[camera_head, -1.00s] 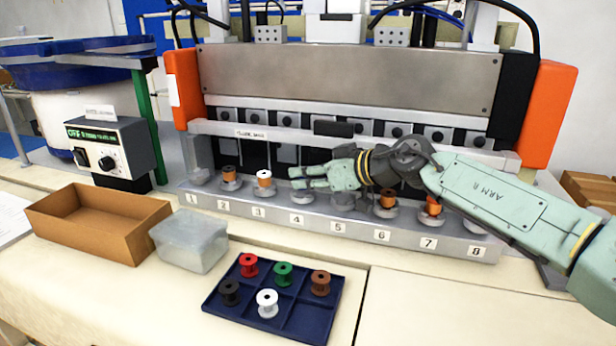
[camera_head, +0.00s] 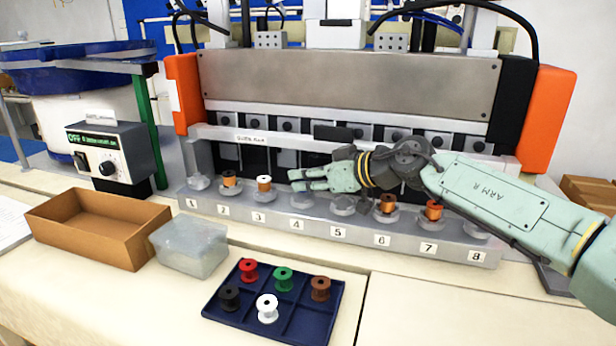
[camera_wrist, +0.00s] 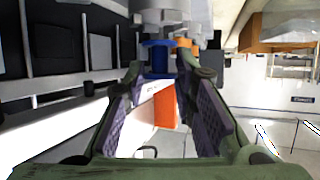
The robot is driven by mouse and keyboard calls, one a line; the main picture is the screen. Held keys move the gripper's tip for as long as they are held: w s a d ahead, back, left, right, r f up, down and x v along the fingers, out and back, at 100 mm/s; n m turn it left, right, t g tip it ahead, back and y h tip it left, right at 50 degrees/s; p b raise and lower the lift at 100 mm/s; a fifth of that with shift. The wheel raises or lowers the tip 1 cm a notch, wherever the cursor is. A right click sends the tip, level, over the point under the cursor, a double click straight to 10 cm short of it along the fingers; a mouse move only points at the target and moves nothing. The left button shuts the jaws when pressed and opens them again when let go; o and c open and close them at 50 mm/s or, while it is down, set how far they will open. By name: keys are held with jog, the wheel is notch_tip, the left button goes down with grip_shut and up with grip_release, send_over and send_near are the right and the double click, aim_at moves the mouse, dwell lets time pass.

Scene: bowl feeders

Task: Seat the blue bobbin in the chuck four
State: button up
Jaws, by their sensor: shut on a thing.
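My gripper (camera_head: 296,180) points left, just above chuck four (camera_head: 302,201), the one over label 4 on the machine's front rail. In the wrist view my gripper (camera_wrist: 160,80) is shut on the blue bobbin (camera_wrist: 158,58), which sits between the fingertips. The bobbin is hidden by my fingers in the head view. In the wrist view a grey round chuck part shows right at the bobbin's end; I cannot tell if they touch.
Copper bobbins (camera_head: 387,204) (camera_head: 433,210) fill chucks six and seven. A blue tray (camera_head: 330,300) with several bobbins, a clear box (camera_head: 190,250) and a brown bin (camera_head: 95,240) stand in front.

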jog(key=shift+f, duration=0.55)
dwell(0.6)
jog(key=shift+r, duration=0.6)
jog(key=shift+f+b, duration=0.35)
jog(key=shift+f, duration=0.55)
dwell(0.6)
jog(key=o, duration=0.7)
jog(key=shift+c, duration=0.2)
jog(key=shift+p+v, duration=0.45)
jog(key=shift+v, duration=1.05)
jog(key=v, duration=0.8)
jog(key=shift+r, duration=0.1)
